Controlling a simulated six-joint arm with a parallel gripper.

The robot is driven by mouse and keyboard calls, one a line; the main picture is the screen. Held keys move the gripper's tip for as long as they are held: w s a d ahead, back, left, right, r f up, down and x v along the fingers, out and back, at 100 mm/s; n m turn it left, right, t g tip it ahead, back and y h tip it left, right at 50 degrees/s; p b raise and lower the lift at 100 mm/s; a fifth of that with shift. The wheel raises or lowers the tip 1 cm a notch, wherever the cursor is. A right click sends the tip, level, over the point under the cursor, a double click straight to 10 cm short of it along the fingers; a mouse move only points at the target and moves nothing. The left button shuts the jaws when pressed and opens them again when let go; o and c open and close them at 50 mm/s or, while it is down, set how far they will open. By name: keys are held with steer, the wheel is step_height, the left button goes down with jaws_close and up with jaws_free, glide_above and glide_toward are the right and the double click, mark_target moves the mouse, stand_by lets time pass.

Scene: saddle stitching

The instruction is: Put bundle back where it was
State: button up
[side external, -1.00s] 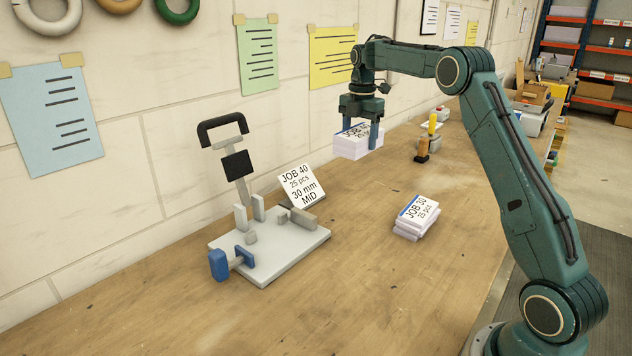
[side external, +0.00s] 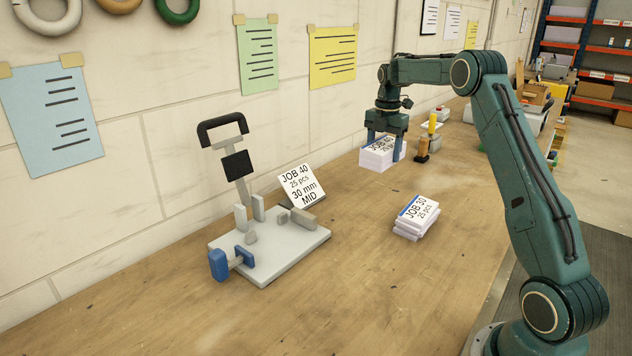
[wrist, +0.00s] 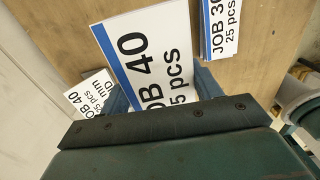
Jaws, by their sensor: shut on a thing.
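My gripper (side external: 385,146) is shut on a white bundle (side external: 377,158) with a blue stripe and a printed label. In the wrist view the held bundle (wrist: 152,57) reads "JOB 40" and "25 pcs". In the side view it hangs a little above the bench or close to it; the exact gap is hard to tell. A second bundle marked "JOB 30, 25 pcs" (side external: 416,214) lies on the bench nearer the camera, and it also shows in the wrist view (wrist: 220,28).
The stitching fixture (side external: 270,250) stands at left with a blue knob (side external: 219,264). A card reading "JOB 40, 25 pcs, 30 mm, MID" (side external: 300,186) leans behind it. The bench between is clear.

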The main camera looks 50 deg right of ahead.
step_height(320, 180, down, 16)
steer(key=shift+r, duration=0.15)
stand_by(0.7)
steer(key=o, duration=1.3)
steer(key=shift+c, duration=0.2)
step_height(320, 180, up, 11)
steer(key=shift+r, duration=0.5)
